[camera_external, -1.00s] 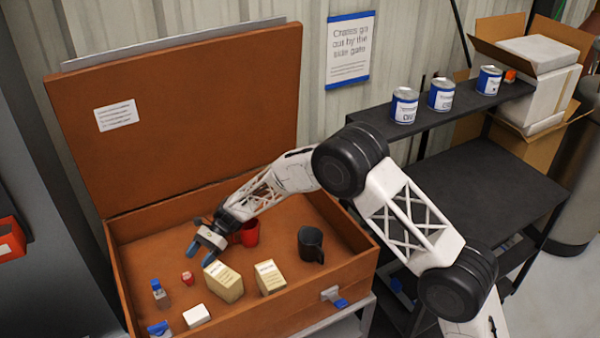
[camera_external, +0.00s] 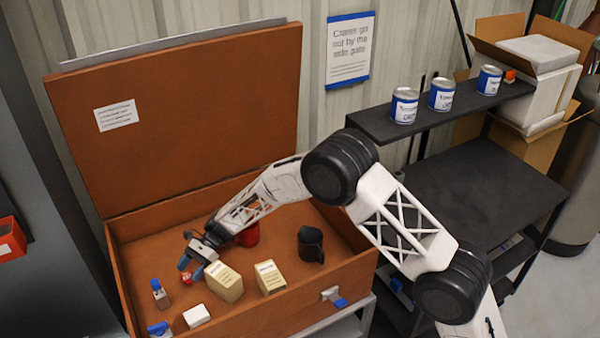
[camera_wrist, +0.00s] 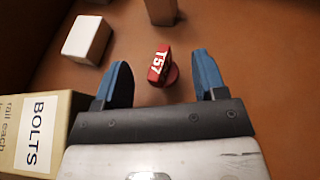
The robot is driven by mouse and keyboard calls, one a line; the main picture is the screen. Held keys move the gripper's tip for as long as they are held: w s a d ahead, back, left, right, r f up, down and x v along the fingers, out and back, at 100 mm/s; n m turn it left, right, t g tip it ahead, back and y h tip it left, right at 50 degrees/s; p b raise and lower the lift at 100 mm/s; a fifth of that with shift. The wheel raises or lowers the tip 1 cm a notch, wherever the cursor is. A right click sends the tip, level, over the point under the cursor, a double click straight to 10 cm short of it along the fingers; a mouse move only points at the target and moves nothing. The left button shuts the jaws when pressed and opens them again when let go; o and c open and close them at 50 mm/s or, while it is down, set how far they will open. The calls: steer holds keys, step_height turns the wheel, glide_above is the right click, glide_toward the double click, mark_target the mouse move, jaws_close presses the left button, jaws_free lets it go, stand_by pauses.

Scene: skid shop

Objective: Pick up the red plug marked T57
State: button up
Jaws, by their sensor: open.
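The red plug marked T57 (camera_wrist: 161,66) stands on the brown floor of the open crate, its label readable in the wrist view. In the external view it shows only in part (camera_external: 186,278), beside the blue fingertips. My gripper (camera_external: 190,272) is open and empty, low in the crate. In the wrist view the plug lies between and slightly beyond the two blue fingertips (camera_wrist: 161,80), with a gap on each side. I cannot tell the exact height of the fingers above the floor.
A BOLTS box (camera_wrist: 38,130) stands close to my gripper's left in the wrist view. A white block (camera_wrist: 87,39), a small blue-capped bottle (camera_external: 160,294), another box (camera_external: 270,278), a red mug (camera_external: 249,236) and a dark mug (camera_external: 311,244) share the crate (camera_external: 350,272).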

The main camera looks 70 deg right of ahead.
mark_target(189, 270)
steer(key=shift+x, duration=1)
steer(key=shift+c, duration=0.4)
steer(key=c, duration=0.9)
steer(key=shift+r, duration=0.1)
steer(key=shift+r, duration=4.95)
